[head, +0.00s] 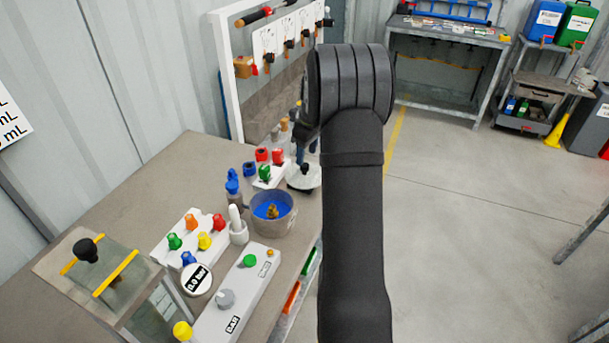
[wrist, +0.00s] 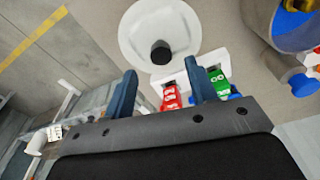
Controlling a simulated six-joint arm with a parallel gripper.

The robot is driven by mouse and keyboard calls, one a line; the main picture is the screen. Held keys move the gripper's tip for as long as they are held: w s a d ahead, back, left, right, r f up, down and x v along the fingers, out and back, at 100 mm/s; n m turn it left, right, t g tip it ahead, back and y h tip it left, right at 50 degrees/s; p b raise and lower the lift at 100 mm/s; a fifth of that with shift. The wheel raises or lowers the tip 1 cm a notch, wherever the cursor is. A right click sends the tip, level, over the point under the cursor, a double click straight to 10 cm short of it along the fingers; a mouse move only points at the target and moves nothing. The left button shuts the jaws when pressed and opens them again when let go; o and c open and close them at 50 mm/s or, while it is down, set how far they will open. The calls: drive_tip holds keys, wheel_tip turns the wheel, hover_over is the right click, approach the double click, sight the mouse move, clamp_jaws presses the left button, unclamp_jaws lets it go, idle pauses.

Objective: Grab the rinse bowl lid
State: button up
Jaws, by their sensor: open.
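The rinse bowl lid is a round white disc with a black knob (wrist: 160,28), at the top middle of the wrist view. In the head view the lid (head: 302,181) lies near the right edge of the bench, partly hidden by my arm. My gripper (wrist: 161,84) is open and empty, its two blue-grey fingers apart. The lid's knob appears ahead of the fingertips, roughly between them, with no contact visible. The bowl (head: 272,224), grey with blue liquid and a brownish piece inside, stands in front of the lid; part of it shows at the wrist view's top right (wrist: 287,34).
A white block with red and green tagged parts (head: 267,177) sits beside the lid, close under my fingers in the wrist view. A blue-capped bottle (head: 233,190) and white pestle and mortar (head: 238,231) stand near the bowl. A hanging board (head: 225,70) rises behind.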

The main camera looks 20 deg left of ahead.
sight(304, 165)
drive_tip(key=shift+a+f, duration=0.2)
drive_tip(key=shift+f, duration=1.3)
drive_tip(key=shift+a+f, duration=0.2)
drive_tip(key=shift+f, duration=1.3)
drive_tip(key=c, duration=1.1)
drive_tip(key=shift+r, duration=0.1)
